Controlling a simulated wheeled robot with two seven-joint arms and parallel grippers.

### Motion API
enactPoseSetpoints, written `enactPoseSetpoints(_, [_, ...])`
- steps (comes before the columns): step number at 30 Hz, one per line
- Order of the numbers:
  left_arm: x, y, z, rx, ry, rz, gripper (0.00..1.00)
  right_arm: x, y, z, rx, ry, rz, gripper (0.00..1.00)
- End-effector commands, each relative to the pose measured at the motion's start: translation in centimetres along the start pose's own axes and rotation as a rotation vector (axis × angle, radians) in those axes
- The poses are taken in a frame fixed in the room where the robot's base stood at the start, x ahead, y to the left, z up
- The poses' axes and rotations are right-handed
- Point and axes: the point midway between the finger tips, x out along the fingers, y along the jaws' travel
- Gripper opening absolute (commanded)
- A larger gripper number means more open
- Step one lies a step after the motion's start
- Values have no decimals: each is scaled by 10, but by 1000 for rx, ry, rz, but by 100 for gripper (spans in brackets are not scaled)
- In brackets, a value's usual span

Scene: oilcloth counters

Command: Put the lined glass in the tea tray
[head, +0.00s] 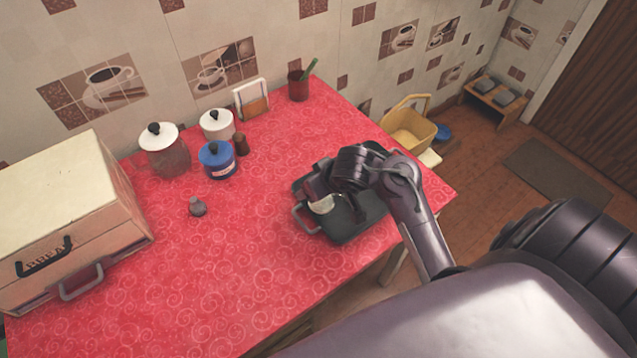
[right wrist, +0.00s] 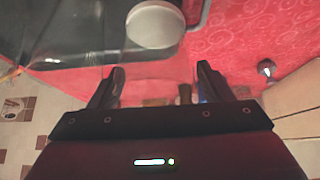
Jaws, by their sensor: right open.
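The dark tea tray (head: 345,232) lies on the red cloth near the counter's right edge, partly covered by my right arm. It also fills the upper left of the right wrist view (right wrist: 60,30). A pale, round-topped object (head: 322,205), seemingly the lined glass, is in the tray near its left handle. Its whitish disc also shows in the right wrist view (right wrist: 153,25); no lines can be made out. My right gripper (right wrist: 160,78) is open, with nothing between its fingers, and the pale object is beyond the fingertips, apart from them. My left gripper is not in view.
A small grey object (head: 197,207) stands left of the tray. A glass jar (head: 168,160), white canister (head: 217,124), blue canister (head: 217,161) and red cup (head: 298,86) stand toward the wall. A wooden box (head: 60,205) is at left. The front cloth is clear.

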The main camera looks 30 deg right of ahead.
Motion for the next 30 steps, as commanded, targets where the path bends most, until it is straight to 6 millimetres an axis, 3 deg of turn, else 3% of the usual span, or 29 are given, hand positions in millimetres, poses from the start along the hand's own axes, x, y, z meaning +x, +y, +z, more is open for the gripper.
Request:
enactPoseSetpoints(5, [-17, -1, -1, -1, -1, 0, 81, -22, 0, -10, 3, 2, -1, 72])
enactPoseSetpoints(12, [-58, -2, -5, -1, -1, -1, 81, -80, 0, -11, 5, 1, -1, 72])
enactPoseSetpoints(18, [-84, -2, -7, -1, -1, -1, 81, -114, 0, -10, 3, 0, 1, 72])
enactPoseSetpoints(24, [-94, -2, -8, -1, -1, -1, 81, -129, 0, -8, 1, 1, 1, 72])
enactPoseSetpoints(30, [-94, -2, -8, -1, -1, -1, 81, -130, 0, -6, 0, 1, 0, 72])
